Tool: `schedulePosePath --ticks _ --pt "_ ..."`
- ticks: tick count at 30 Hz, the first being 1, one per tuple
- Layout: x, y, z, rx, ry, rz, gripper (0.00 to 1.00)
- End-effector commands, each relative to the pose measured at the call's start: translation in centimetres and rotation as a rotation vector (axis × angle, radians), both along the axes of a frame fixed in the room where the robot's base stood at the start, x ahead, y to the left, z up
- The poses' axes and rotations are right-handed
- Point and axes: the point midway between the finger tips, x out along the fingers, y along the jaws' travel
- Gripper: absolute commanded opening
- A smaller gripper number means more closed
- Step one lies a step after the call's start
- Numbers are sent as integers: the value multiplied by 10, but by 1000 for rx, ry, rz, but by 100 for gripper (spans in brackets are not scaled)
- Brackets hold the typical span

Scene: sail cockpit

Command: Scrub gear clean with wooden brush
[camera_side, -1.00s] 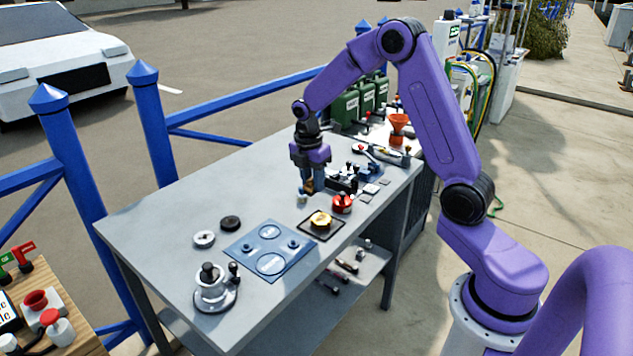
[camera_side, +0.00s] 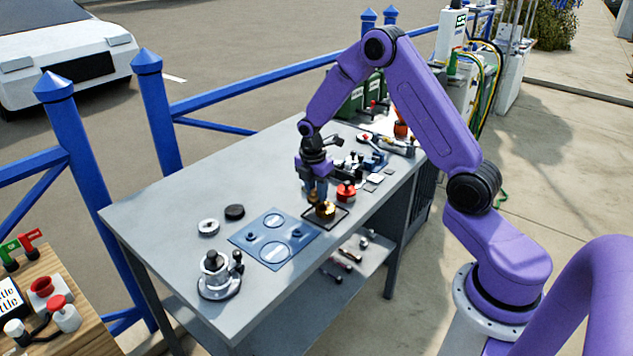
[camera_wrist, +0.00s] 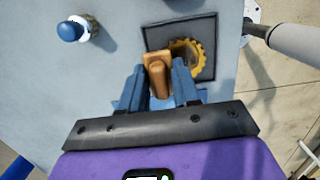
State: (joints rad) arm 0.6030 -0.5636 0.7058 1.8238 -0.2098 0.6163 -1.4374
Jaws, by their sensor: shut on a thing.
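The gear (camera_wrist: 202,55) is a yellow toothed ring lying on a dark square tray (camera_wrist: 208,28) in the wrist view. In the side view the gear (camera_side: 326,209) sits on the same tray (camera_side: 340,221) near the table's front edge. My gripper (camera_wrist: 160,88) is shut on the wooden brush (camera_wrist: 157,68), a tan block between its blue fingers. The brush is over the left part of the gear and hides some of it. Whether its bristles touch the gear cannot be told. In the side view my gripper (camera_side: 316,194) is just above the tray.
A red-topped round part (camera_side: 346,191) stands close to the right of the gripper. A blue-capped item (camera_wrist: 73,31) stands at upper left in the wrist view.

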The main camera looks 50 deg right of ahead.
Motion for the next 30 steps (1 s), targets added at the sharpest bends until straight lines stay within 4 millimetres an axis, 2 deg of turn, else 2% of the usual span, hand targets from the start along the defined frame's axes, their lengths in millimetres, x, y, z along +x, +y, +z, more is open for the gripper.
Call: schedulePosePath --ticks 1,2,3,22,30 --pt "-1 0 -10 0 6 1 7" --pt "-4 0 -10 -1 3 2 7" --pt "-8 0 -8 -1 3 3 3" --pt "-62 1 -9 -1 3 1 2" --pt "-42 1 -9 -1 1 2 2"
